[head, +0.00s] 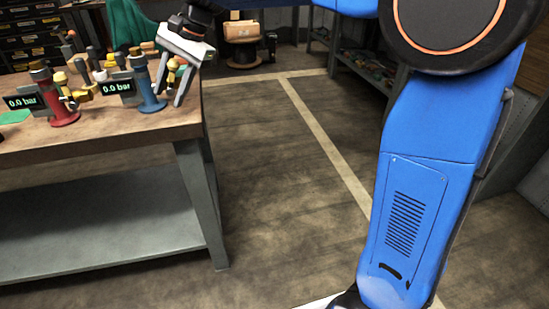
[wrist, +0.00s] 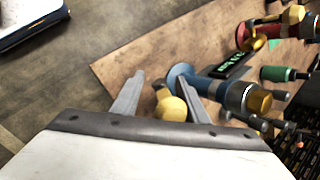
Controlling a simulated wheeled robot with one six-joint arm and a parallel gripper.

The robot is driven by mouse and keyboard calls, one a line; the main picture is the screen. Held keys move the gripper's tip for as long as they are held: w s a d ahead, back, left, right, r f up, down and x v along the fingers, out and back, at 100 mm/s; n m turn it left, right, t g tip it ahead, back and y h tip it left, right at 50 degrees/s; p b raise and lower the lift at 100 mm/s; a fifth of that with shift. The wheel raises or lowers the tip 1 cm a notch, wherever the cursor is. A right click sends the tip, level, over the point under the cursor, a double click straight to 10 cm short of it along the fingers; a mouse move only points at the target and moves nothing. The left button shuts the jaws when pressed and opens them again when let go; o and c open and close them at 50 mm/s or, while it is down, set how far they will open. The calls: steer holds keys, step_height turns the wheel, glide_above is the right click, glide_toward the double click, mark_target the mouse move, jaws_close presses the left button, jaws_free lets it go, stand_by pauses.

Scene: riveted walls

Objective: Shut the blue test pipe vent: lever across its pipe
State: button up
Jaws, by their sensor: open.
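The blue test pipe (head: 150,98) stands on the right end of the workbench, with a dark cap on top and a black 0.0 bar readout (head: 118,87) beside it. My gripper (head: 169,97) is open, pointing down at the right side of this pipe. In the wrist view the blue pipe (wrist: 220,87) lies to the right of my gripper (wrist: 160,78). A yellow vent part with a rounded knob (wrist: 171,107) sits between the spread fingers, apparently not clamped. The fingers partly hide the vent, and I cannot tell how its lever lies.
A red test pipe (head: 64,108) with its own 0.0 bar readout (head: 25,101) stands to the left. Several other fittings crowd the bench (head: 110,137) behind. A green-bodied tool (wrist: 282,74) lies near the blue pipe. Open floor (head: 275,165) lies right of the bench.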

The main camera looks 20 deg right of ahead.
steer(key=y, duration=0.6)
steer(key=shift+d+f, duration=0.1)
steer(key=shift+d, duration=0.05)
steer(key=y, duration=0.6)
steer(key=shift+f, duration=0.2)
steer(key=d, duration=1.7)
steer(key=s+d+f+n+h, duration=0.2)
steer(key=s+f+h, duration=0.3)
steer(key=s, duration=0.6)
steer(key=s+d+f+n+h, duration=0.1)
steer(key=s+f+h, duration=0.3)
steer(key=s, duration=0.6)
steer(key=shift+s+d+f+n+h, duration=0.4)
steer(key=shift+d+f, duration=0.1)
steer(key=shift+f, duration=0.05)
